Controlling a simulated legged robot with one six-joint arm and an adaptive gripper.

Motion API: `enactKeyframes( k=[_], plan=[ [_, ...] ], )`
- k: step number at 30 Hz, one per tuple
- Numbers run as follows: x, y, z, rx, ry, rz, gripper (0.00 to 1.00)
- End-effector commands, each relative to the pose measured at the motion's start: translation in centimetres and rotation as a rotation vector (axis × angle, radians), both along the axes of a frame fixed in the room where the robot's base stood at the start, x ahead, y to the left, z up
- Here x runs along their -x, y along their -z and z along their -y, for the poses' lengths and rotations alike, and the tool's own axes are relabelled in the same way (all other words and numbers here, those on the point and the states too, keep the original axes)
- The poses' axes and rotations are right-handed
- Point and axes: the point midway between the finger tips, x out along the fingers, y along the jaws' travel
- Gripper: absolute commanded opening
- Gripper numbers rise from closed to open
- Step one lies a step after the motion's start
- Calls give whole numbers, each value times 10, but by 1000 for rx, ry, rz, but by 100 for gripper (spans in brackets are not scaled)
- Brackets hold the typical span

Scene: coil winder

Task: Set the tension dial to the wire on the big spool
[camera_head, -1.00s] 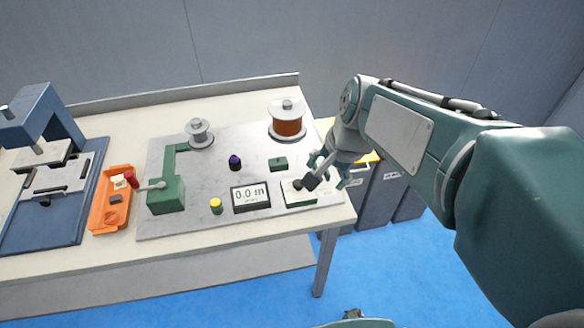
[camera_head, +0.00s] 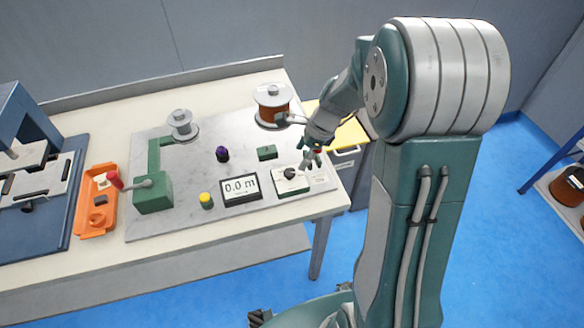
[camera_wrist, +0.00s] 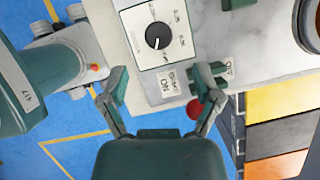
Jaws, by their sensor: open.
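The tension dial (camera_head: 289,173) is a dark round knob on a pale scale plate at the front right of the grey machine plate. In the wrist view the black dial (camera_wrist: 158,36) shows a white pointer mark; its small figures are hard to read. The big spool (camera_head: 273,104) carries copper-coloured wire and stands at the back right. Part of it shows at the wrist view's top right corner. My gripper (camera_head: 313,160) is open and empty, beside and apart from the dial. In the wrist view its fingertips (camera_wrist: 161,84) are spread below the dial.
A 0.0 m display (camera_head: 239,189), yellow button (camera_head: 206,200), purple-topped knob (camera_head: 222,154) and green block (camera_head: 267,152) are nearby. A small spool (camera_head: 182,125) and red-handled green crank unit (camera_head: 152,193) stand left. An orange tray (camera_head: 96,201) lies beyond. Drawers stand right of the table.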

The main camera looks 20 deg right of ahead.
Motion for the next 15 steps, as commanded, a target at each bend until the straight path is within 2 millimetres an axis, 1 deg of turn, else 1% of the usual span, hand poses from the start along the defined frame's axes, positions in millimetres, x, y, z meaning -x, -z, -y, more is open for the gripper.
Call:
enactKeyframes(
  k=[1, 3, 7, 12, 15],
  plan=[
    [0, 10, -5, -1, -2, -4, 82],
    [-1, 22, -10, -1, -2, -4, 82],
    [-3, 41, -17, 0, -2, -3, 82],
    [-4, 54, -22, 1, -3, 0, 82],
    [-5, 56, -23, 1, -3, 1, 82]
  ],
)
